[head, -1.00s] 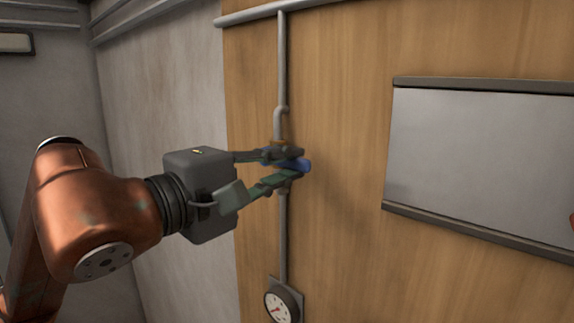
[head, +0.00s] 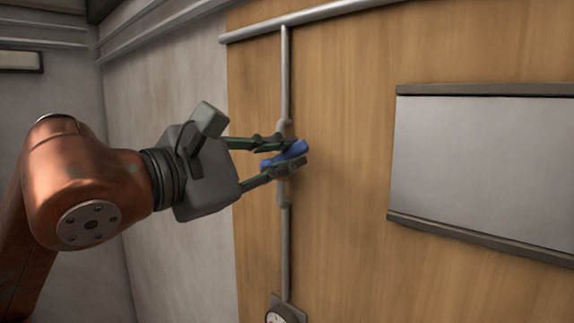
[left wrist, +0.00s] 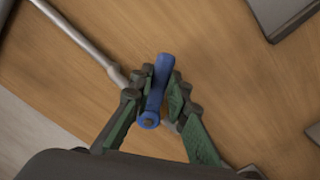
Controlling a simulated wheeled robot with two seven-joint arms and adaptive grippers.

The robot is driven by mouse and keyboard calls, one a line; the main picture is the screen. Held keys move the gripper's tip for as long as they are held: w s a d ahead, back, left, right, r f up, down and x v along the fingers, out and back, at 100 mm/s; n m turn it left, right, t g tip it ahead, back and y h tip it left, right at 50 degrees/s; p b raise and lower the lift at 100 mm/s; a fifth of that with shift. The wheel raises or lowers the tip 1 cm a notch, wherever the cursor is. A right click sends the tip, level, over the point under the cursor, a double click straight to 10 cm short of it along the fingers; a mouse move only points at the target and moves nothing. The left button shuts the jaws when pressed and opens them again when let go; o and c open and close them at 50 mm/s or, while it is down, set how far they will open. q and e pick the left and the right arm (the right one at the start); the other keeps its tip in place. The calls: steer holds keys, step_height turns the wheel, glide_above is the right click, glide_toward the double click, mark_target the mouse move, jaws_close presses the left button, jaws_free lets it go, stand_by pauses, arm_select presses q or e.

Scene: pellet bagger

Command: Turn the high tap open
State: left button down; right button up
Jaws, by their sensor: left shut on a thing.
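The high tap is on a thin vertical grey pipe (head: 286,75) on the wooden wall. Its blue lever handle (head: 297,150) lies between my left gripper's fingers and tilts up to the right in the head view. In the left wrist view the blue handle (left wrist: 155,92) shows as a bar with a round pivot end towards the palm. My left gripper (head: 283,156) is shut on the handle, one finger on each side. The fingers hide most of the tap body. My right gripper is out of view.
A pressure gauge (head: 284,312) sits low on the same pipe, cut by the picture's lower edge. A horizontal pipe (head: 340,15) runs along the top. A grey panel with dark rails (head: 485,170) is on the wall to the right. The wood between is clear.

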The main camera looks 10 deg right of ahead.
arm_select(q)
steer(key=shift+w+a+r+n, duration=0.1)
steer(key=shift+r+n, duration=0.1)
steer(key=shift+n, duration=0.1)
steer(key=c, duration=1.8)
jaws_free()
steer(key=shift+c, duration=0.2)
steer(key=v, duration=1.2)
